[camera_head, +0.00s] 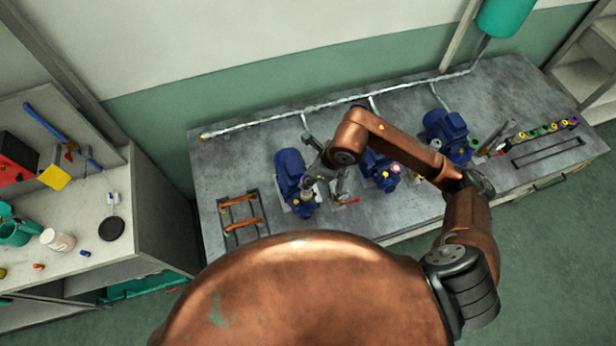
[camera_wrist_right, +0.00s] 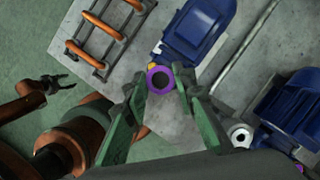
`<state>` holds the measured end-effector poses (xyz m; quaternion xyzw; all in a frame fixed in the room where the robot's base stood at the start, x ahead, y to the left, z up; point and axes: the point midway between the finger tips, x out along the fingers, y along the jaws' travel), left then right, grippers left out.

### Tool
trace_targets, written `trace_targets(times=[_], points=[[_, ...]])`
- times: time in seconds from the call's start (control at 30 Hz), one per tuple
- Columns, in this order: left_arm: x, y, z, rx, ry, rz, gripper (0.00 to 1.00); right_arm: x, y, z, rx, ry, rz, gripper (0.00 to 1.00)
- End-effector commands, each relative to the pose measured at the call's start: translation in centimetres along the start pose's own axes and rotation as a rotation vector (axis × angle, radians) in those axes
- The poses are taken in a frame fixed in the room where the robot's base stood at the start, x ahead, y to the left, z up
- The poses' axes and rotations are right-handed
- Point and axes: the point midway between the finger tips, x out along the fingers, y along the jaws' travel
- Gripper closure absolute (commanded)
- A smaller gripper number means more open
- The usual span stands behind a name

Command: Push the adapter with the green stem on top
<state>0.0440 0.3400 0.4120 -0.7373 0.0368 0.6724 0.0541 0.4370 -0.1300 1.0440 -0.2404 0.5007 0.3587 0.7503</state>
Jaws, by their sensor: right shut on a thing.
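My right gripper (camera_head: 312,176) is over the left blue pump (camera_head: 290,174), its fingers pointing down. In the right wrist view, its two green-faced fingers (camera_wrist_right: 159,90) are shut on a purple-ringed piece (camera_wrist_right: 151,79) with a dark round opening, beside the blue pump. I cannot tell whether this piece is seated. In the head view, a green-topped piece (camera_head: 473,144) is beside the right pump (camera_head: 446,131). I cannot tell which piece is the green-stemmed adapter. My left gripper (camera_wrist_right: 50,83) shows at the left edge of the right wrist view, jaws apart and empty.
A grey workbench (camera_head: 240,152) carries the pumps and a pale pipe (camera_head: 270,120) behind them. A rack with several coloured pieces (camera_head: 545,129) stands at the right end. An orange-handled frame (camera_head: 239,215) lies at the left. A side shelf (camera_head: 150,210) stands further left.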

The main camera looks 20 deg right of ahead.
Motion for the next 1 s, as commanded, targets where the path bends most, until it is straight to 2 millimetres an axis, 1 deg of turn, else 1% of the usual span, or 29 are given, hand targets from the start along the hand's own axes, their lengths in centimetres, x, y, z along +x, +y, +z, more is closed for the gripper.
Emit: trace_targets(times=[0.67, 0.7, 1.0], points=[[0.42, 0.04, 0.11, 0.000, -0.001, 0.000, 0.54, 0.30, -0.02, -0.12, 0.000, 0.000, -0.001, 0.95], [0.45, 0.04, 0.12, 0.000, -0.001, 0.000, 0.54, 0.31, -0.02, -0.13, 0.000, 0.000, -0.001, 0.75], [0.39, 0.04, 0.11, 0.000, -0.001, 0.000, 0.54, 0.27, -0.01, -0.12, 0.000, 0.000, 0.000, 0.55]])
